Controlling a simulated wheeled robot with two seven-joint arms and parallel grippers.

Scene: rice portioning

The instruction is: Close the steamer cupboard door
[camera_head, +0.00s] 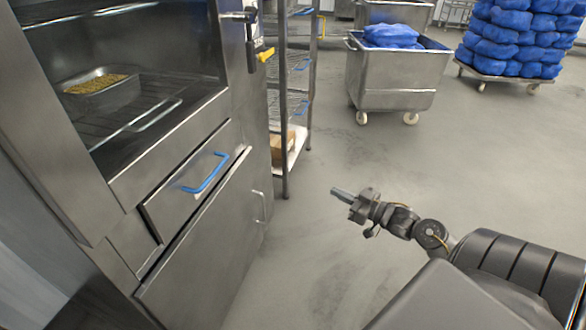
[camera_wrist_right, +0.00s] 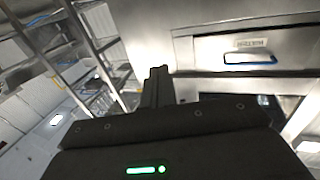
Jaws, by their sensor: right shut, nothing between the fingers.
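The steel steamer cupboard (camera_head: 196,52) stands at the left in the head view, its upper compartment open. A metal pan (camera_head: 103,92) of yellowish grain sits on the wire rack inside. I cannot clearly make out the cupboard door; a dark grey surface (camera_head: 30,255) at the lower left may be part of it. A black latch (camera_head: 250,38) is on the right side of the opening. My right gripper (camera_head: 341,193) is shut and empty over the floor, right of the cupboard and apart from it. Its fingers also show in the wrist view (camera_wrist_right: 157,85). My left gripper is out of view.
Below the opening is a drawer with a blue handle (camera_head: 205,174), and a lower steel panel (camera_head: 205,250). A wire shelf rack (camera_head: 284,100) stands beside the cupboard. A steel bin (camera_head: 397,80) and stacked blue sacks (camera_head: 512,38) are farther back. The floor around my right gripper is clear.

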